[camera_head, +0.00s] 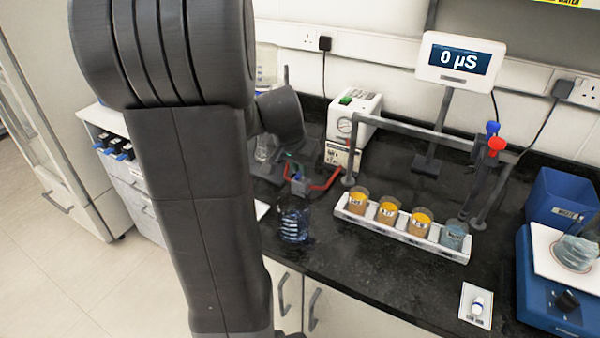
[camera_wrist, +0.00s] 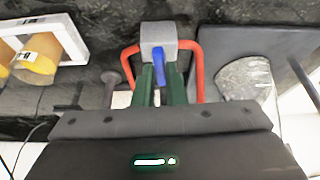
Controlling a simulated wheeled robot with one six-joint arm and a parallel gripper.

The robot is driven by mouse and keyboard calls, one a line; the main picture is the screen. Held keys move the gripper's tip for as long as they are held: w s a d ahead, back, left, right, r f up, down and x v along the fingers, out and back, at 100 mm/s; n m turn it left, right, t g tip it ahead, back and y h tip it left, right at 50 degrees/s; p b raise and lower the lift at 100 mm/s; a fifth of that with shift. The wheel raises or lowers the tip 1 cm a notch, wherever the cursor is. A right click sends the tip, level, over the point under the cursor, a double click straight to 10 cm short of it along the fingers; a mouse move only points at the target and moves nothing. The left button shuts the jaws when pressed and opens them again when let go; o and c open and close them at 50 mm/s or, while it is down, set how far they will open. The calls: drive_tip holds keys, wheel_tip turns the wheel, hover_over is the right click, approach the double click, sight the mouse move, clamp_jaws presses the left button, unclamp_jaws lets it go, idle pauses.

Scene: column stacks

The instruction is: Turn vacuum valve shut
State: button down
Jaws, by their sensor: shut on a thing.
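The vacuum valve (camera_wrist: 158,36) is a small grey block with a blue handle (camera_wrist: 158,72) in the wrist view. Red tubing (camera_wrist: 190,62) runs off both its sides. My gripper (camera_wrist: 160,82) has green fingers on either side of the blue handle and is shut on it. The handle lies along the fingers, pointing towards my wrist. In the head view my arm covers much of this area, and the handle's angle is too small to tell there. Red tubing (camera_head: 330,182) shows there, by the white vacuum pump (camera_head: 352,125) with its gauge and green switch.
A clear vessel (camera_wrist: 245,80) stands right of the valve in the wrist view.

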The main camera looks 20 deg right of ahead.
drive_tip(key=shift+m+b, duration=0.3)
drive_tip(key=shift+m, duration=0.1)
drive_tip(key=c, duration=1.5)
unclamp_jaws()
drive_tip(key=shift+r, duration=0.15)
drive_tip(key=v, duration=1.3)
drive_tip(key=shift+a+r, duration=0.25)
drive_tip(key=shift+a, duration=0.05)
drive_tip(key=shift+f, duration=0.1)
drive_tip(key=x, duration=1.3)
drive_tip(key=shift+d+f, duration=0.3)
drive_tip(key=shift+f, duration=0.05)
drive_tip(key=shift+r, duration=0.15)
